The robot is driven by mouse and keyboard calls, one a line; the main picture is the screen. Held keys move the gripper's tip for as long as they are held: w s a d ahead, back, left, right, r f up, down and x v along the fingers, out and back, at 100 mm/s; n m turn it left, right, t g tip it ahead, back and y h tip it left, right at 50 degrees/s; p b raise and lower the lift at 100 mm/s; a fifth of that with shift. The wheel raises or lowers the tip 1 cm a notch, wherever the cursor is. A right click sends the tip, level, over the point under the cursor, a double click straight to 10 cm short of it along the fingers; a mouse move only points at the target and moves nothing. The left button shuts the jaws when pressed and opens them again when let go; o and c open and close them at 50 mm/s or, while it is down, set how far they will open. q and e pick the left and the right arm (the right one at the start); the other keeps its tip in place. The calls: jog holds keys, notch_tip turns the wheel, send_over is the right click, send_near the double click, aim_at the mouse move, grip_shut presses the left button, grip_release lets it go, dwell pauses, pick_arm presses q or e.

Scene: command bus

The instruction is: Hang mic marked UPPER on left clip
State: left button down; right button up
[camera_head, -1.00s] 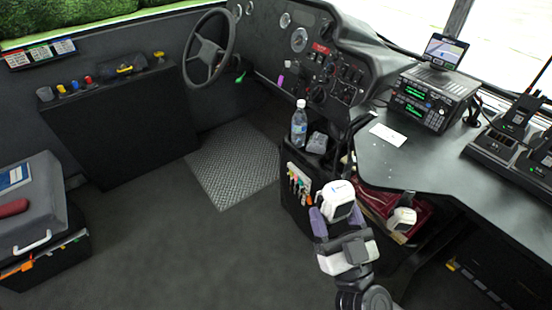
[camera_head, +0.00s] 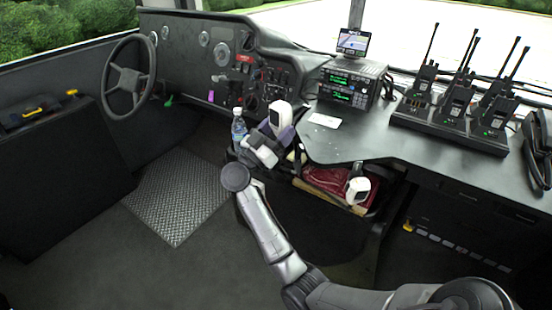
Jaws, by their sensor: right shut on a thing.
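My right gripper (camera_head: 277,136) has purple finger pads and is shut on a white mic (camera_head: 281,113). It holds the mic raised near the left front corner of the desk, close to the water bottle. No marking on this mic is readable. A second white mic (camera_head: 357,189) is below the desk's front edge, by the red folder; its label cannot be read either. The radio unit (camera_head: 352,84) with green displays stands on the desk. I cannot make out the left clip. My left gripper is not in view.
A water bottle (camera_head: 239,129) stands just left of my right gripper. The desk (camera_head: 400,135) carries a white card (camera_head: 324,120), a small screen (camera_head: 354,41) and a charger rack (camera_head: 445,130) with several handheld radios. A red folder (camera_head: 326,180) lies beneath. The steering wheel (camera_head: 128,75) is far left.

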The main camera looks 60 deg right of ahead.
jog(key=shift+s+d+f+m+g+y+b, duration=0.1)
jog(key=shift+d+f+m+g+y+b, duration=0.35)
jog(key=shift+f+m+g+y+b, duration=1)
jog(key=shift+s+d+f+m+g+y+b, duration=0.1)
jog(key=shift+d+f+m+g+y, duration=0.55)
jog(key=shift+f+g, duration=1.75)
jog(key=shift+s+d+f+m+g+y+b, duration=0.1)
jog(key=shift+d+f+m+g+y+b, duration=0.15)
jog(key=shift+f+m+g+y+b, duration=0.95)
notch_tip(320, 180, down, 3)
jog(key=shift+r+g+p, duration=0.15)
jog(key=shift+g+p, duration=0.15)
jog(key=shift+g, duration=0.25)
jog(key=shift+f, duration=0.25)
jog(key=shift+d+p, duration=0.1)
jog(key=shift+p, duration=0.25)
jog(key=shift+f, duration=0.1)
